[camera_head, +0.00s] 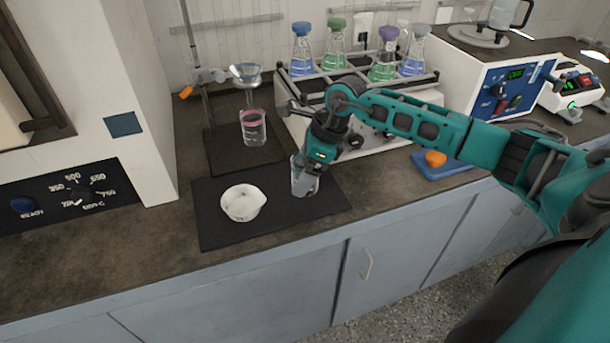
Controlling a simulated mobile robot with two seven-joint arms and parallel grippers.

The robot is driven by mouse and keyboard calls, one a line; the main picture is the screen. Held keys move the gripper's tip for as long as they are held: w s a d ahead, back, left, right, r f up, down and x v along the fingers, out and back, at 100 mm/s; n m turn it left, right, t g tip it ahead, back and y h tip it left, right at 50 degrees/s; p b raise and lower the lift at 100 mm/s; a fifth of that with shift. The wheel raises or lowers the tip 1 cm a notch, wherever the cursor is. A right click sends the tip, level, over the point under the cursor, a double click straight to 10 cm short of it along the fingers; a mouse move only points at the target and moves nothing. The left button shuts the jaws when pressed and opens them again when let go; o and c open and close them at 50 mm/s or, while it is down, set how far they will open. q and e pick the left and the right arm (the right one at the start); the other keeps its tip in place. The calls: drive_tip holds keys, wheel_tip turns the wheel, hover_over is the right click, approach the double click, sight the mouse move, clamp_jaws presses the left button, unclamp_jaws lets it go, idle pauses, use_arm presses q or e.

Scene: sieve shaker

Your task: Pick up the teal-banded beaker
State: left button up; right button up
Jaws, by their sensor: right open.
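A clear glass beaker (299,187) stands on the right part of a black mat (222,230). My right gripper (308,184) is down at this beaker, with its fingers at the upper part, and is open. The gripper covers much of the beaker, so I cannot make out a teal band or tell whether the fingers touch the glass. Another beaker (253,130) with a pink band stands farther back under a funnel. My left gripper is not in view.
A white mortar-like bowl (243,204) sits left of the beaker on the mat. Behind is a shaker (410,97) holding several flasks with coloured stoppers. A funnel stand (204,100) is at the back left. A blue tray (450,172) with an orange object lies right.

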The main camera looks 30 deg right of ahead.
drive_tip(key=shift+w+a+f, duration=0.15)
drive_tip(key=shift+f, duration=0.45)
drive_tip(key=c, duration=1.1)
drive_tip(key=shift+o, duration=0.2)
drive_tip(key=shift+r, duration=0.1)
